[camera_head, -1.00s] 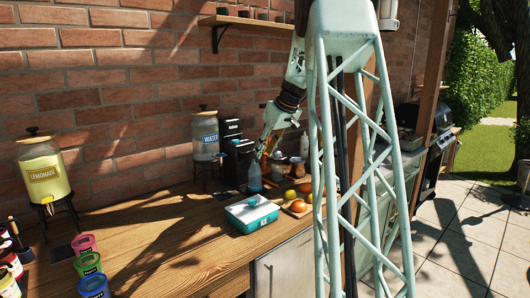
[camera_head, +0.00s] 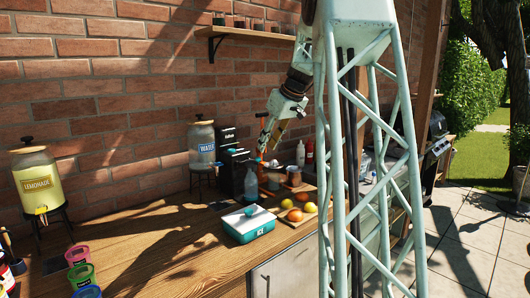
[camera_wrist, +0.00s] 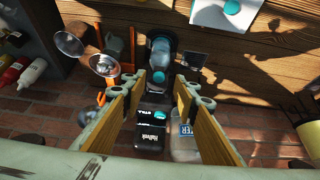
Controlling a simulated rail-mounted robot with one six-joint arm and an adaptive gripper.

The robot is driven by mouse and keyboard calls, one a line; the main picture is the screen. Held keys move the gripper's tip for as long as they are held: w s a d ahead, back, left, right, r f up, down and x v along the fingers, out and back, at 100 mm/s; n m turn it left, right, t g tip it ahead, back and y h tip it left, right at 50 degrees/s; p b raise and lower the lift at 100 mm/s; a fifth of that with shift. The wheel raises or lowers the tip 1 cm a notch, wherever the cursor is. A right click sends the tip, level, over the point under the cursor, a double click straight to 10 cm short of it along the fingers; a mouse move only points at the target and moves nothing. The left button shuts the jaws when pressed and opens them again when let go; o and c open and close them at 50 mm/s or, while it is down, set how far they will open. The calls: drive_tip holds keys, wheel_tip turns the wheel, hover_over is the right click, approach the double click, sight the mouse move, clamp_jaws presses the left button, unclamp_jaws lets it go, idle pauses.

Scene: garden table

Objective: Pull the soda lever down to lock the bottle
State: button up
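The black soda machine (camera_head: 228,165) stands against the brick wall, beside the water dispenser. A clear bluish bottle (camera_head: 250,183) stands upright at its front. In the wrist view, the machine's lettered top (camera_wrist: 152,130) shows between my fingers, with the bottle (camera_wrist: 160,58) beyond it. I cannot make out the lever or tell whether the bottle is locked. My gripper (camera_head: 265,147) is above and right of the bottle in the head view. In the wrist view, its two padded fingers (camera_wrist: 160,95) are wide apart with nothing held between them.
The water dispenser (camera_head: 202,146) stands left of the machine. An ice box (camera_head: 249,223) and a fruit board (camera_head: 312,217) are in front. Cups (camera_wrist: 68,42) and bottles (camera_wrist: 31,72) are close by.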

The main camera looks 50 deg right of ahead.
drive_tip(key=shift+v, duration=1.45)
drive_tip(key=shift+a, duration=0.1)
drive_tip(key=s+a+r+n, duration=0.1)
drive_tip(key=s+a+r, duration=0.15)
drive_tip(key=a, duration=1.45)
drive_tip(key=s+a+r+n, duration=0.1)
drive_tip(key=s+a+r, duration=0.15)
drive_tip(key=a, duration=1.45)
drive_tip(key=s+a+f+n, duration=0.2)
drive_tip(key=s+a, duration=0.8)
drive_tip(key=a, duration=0.5)
drive_tip(key=s+a+f+m, duration=0.1)
drive_tip(key=s+a+f, duration=0.2)
drive_tip(key=s, duration=0.6)
drive_tip(key=s+a+f+m+g, duration=0.1)
drive_tip(key=s+a+f, duration=0.2)
drive_tip(key=s, duration=0.6)
drive_tip(key=s+a+f+g, duration=0.1)
drive_tip(key=s+a+f, duration=0.2)
drive_tip(key=s, duration=0.6)
drive_tip(key=shift+m+y, duration=0.3)
drive_tip(key=shift+m, duration=0.1)
